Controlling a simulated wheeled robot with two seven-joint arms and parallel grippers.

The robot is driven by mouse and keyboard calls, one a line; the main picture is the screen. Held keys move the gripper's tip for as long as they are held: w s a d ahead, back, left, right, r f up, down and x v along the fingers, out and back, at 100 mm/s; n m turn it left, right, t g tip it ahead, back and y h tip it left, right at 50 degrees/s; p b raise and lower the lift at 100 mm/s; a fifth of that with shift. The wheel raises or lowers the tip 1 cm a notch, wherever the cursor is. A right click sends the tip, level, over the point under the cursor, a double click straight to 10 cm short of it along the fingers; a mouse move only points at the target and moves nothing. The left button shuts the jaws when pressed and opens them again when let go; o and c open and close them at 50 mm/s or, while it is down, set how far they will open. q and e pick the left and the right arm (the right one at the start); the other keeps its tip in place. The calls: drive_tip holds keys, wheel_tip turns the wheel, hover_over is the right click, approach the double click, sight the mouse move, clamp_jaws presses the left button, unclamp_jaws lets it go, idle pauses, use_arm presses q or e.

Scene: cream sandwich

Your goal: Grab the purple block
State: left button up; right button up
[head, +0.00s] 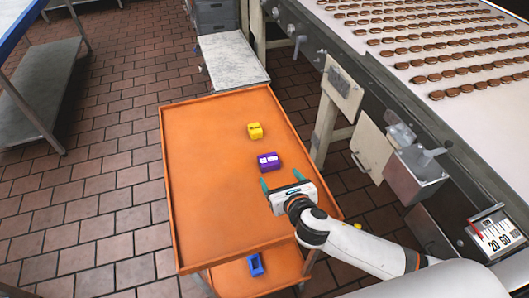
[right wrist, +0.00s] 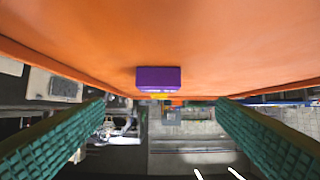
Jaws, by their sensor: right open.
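The purple block (head: 268,163) lies on the orange cart top (head: 200,190), right of its middle. My right gripper (head: 281,178) is open and empty, with its green fingers pointing at the near side of the block. In the right wrist view the purple block (right wrist: 159,79) sits ahead, between the lines of the two open fingers and apart from both. The yellow block (head: 255,130) stands farther back on the cart top; a bit of it shows past the purple block in the right wrist view (right wrist: 160,96). My left gripper is not in view.
A blue block (head: 256,265) is on the cart's lower shelf (head: 285,265). The cart has a raised rim. A conveyor (head: 440,60) with rows of brown biscuits runs along the right. The left part of the cart top is clear.

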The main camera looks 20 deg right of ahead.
sight(270, 163)
drive_tip(key=x, duration=0.4)
drive_tip(key=shift+w, duration=0.3)
drive_tip(key=shift+w+f, duration=0.2)
drive_tip(key=shift+w, duration=0.15)
drive_tip(key=shift+w+f, duration=0.1)
drive_tip(key=shift+w, duration=0.15)
drive_tip(key=x, duration=0.4)
drive_tip(key=shift+p, duration=0.4)
drive_tip(key=shift+w+f, duration=0.15)
drive_tip(key=shift+w, duration=0.25)
drive_tip(key=shift+c, duration=1.1)
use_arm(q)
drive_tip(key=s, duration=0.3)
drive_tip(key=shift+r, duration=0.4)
use_arm(e)
drive_tip(key=c, duration=0.9)
